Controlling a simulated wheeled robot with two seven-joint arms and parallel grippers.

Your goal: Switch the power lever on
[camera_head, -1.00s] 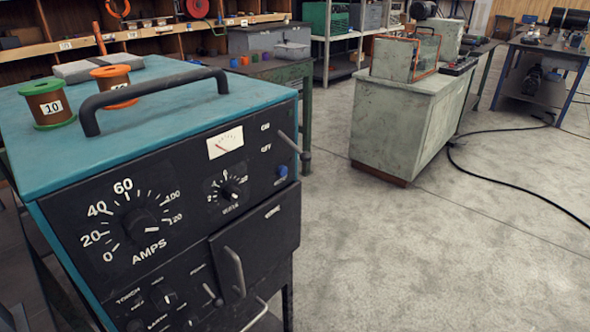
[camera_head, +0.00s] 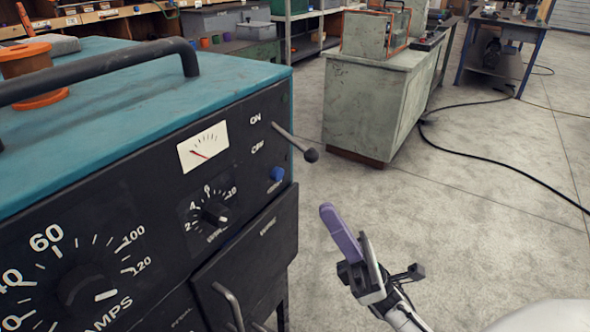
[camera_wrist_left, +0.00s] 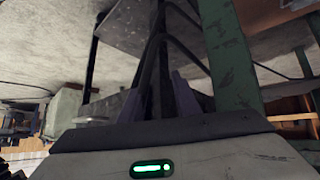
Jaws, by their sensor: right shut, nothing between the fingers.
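The power lever (camera_head: 294,140) is a thin metal rod with a dark round knob, on the upper right of the black front panel of the welding machine (camera_head: 150,225). It sticks out and slopes down to the right, beside the ON and OFF labels. My right gripper (camera_head: 340,230), with purple finger pads, is below and to the right of the knob in the head view. It is shut, empty and apart from the lever. My left gripper (camera_wrist_left: 157,100) shows only in the left wrist view, its purple fingers apart with no object visibly held.
A blue knob (camera_head: 277,174) sits below the lever. A black carry handle (camera_head: 100,75) and an orange spool (camera_head: 32,70) are on the teal top.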

